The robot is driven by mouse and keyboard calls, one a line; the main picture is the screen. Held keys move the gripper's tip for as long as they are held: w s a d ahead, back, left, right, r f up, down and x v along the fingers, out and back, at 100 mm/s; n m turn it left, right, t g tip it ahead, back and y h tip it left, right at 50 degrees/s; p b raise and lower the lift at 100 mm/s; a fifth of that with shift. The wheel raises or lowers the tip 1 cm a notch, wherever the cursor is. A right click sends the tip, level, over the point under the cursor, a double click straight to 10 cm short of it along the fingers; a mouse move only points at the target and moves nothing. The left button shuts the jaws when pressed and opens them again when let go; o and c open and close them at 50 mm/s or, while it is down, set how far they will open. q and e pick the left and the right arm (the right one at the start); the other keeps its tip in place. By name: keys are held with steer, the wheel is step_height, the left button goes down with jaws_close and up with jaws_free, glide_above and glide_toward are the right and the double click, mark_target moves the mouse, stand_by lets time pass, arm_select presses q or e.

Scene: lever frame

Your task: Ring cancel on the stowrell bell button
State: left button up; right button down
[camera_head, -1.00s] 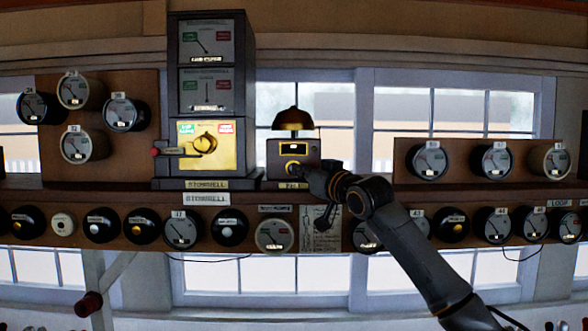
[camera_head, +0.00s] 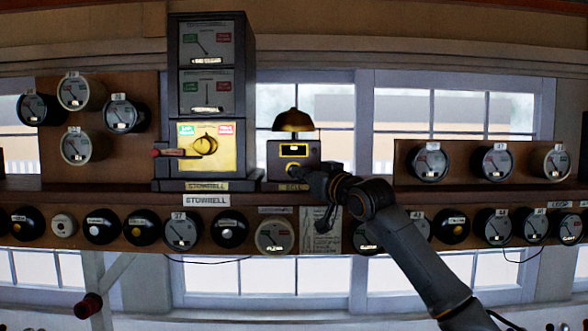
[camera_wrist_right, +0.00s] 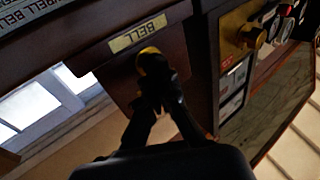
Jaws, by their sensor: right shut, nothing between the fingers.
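The bell unit is a dark wooden box (camera_head: 281,152) with a brass dome bell (camera_head: 293,120) above it and a small lit yellow window on its front. It stands on the shelf right of the Stowrell instrument (camera_head: 205,150). My right gripper (camera_head: 301,172) is shut and empty at the lower front of this box. In the right wrist view a "BELL" plate (camera_wrist_right: 138,33) shows, and the closed fingertips (camera_wrist_right: 157,80) meet or nearly meet a round brass button (camera_wrist_right: 151,54). The fingers partly hide the button, so contact and pressing cannot be told. My left gripper is not in view.
The Stowrell instrument has a brass front and a red-ended handle (camera_head: 170,153) on its left. Several round dials and plungers line the shelf front below. A dial panel (camera_head: 480,180) stands to the right. A red-tipped lever (camera_head: 88,305) is at lower left.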

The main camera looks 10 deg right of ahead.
steer(key=shift+s+a+b, duration=0.1)
steer(key=shift+s+b, duration=0.5)
stand_by(0.3)
stand_by(1.0)
